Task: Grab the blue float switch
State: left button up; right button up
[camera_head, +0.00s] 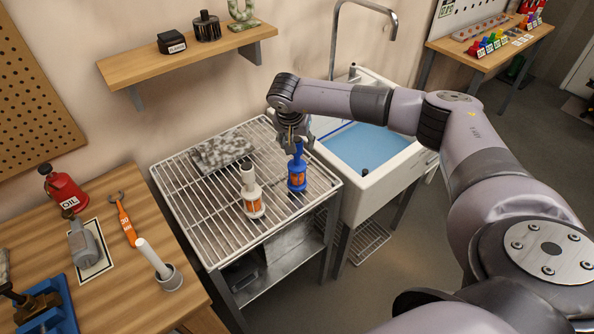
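The blue float switch (297,178) stands upright on the wire rack (190,216), near its right side. It has a blue body with an orange part inside. My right gripper (298,146) points down at its top, with the fingers around or just beside the narrow blue stem. Whether the fingers touch the stem or are closed on it is not clear at this size. My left gripper is not in view.
A white float switch (252,193) stands left of the blue one. A grey speckled block (221,151) lies behind it. A sink with blue water (365,147) is right of the rack. A wooden bench (110,292) with tools is at left; a wall shelf (187,55) hangs above.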

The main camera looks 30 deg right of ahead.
jog(key=shift+f, duration=0.2)
grip_shut()
dwell(0.6)
jog(key=shift+w+d+r, duration=0.1)
jog(key=shift+w+r, duration=0.05)
dwell(0.4)
